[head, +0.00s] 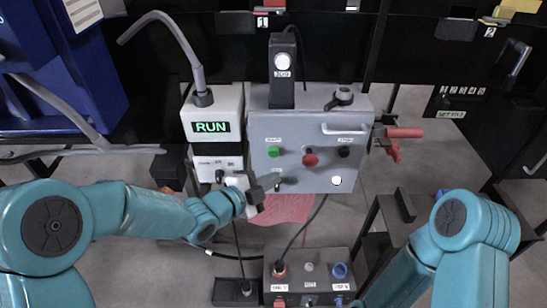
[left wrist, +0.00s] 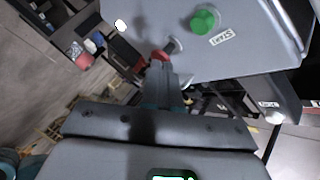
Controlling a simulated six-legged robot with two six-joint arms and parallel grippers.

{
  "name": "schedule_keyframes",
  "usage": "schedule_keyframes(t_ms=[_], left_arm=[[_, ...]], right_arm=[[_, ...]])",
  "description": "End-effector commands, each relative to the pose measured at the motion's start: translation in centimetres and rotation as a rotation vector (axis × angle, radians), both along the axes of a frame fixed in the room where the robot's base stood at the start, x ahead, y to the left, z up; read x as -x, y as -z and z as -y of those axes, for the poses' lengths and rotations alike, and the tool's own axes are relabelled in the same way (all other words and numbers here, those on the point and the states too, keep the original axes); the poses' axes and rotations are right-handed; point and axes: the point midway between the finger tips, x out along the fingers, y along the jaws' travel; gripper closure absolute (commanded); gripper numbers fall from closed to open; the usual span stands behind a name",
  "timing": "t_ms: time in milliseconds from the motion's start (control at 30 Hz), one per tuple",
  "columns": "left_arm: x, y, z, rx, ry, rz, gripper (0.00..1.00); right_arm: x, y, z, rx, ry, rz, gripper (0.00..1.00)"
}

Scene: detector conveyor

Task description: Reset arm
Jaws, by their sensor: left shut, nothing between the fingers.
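My left arm comes in from the left in the head view. Its dark gripper (head: 260,190) is at the lower left edge of the grey control box (head: 325,180), below the green button (head: 273,152). In the left wrist view the narrow fingers (left wrist: 160,75) are together with nothing between them. Their tips overlap a small red part near the panel, and I cannot tell whether they touch it. The green button (left wrist: 205,20) is beyond them. My right arm shows at the lower right of the head view, but its gripper is out of view.
A white unit with a RUN display (head: 211,127) stands left of the control box. A lower box (head: 308,255) with red and blue knobs stands in front. A red clamp handle (head: 404,133) juts out at the right. Grey pipes (head: 170,35) and a blue machine (head: 85,70) are at left.

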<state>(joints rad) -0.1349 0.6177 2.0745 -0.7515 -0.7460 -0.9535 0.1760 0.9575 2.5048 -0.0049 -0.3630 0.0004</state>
Motion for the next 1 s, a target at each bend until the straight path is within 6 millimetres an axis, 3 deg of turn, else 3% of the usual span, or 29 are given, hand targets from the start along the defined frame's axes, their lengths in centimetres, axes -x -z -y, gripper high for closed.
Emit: schedule_keyframes(t_ms=[667, 767, 867, 967, 1000], left_arm=[[0.0, 0.0, 0.0, 0.001, 0.000, -0.001, 1.00], [-0.3, -0.2, -0.8, -0.001, -0.016, -0.013, 1.00], [0.2, 2.4, -3.0, -0.004, -0.061, -0.119, 1.00], [3.2, 8.0, -5.8, 0.023, -0.176, -0.374, 1.00], [5.2, 10.5, -6.9, 0.052, -0.247, -0.517, 1.00]], right_arm=[[0.0, -0.1, 0.0, 0.000, 0.000, 0.000, 1.00], [0.0, -0.8, 0.0, 0.000, 0.000, 0.000, 1.00], [0.0, -3.1, 0.0, 0.000, 0.000, 0.000, 1.00], [0.0, -5.2, 0.0, 0.000, 0.000, 0.001, 1.00], [0.0, -6.0, 0.0, 0.000, 0.000, 0.000, 1.00]])
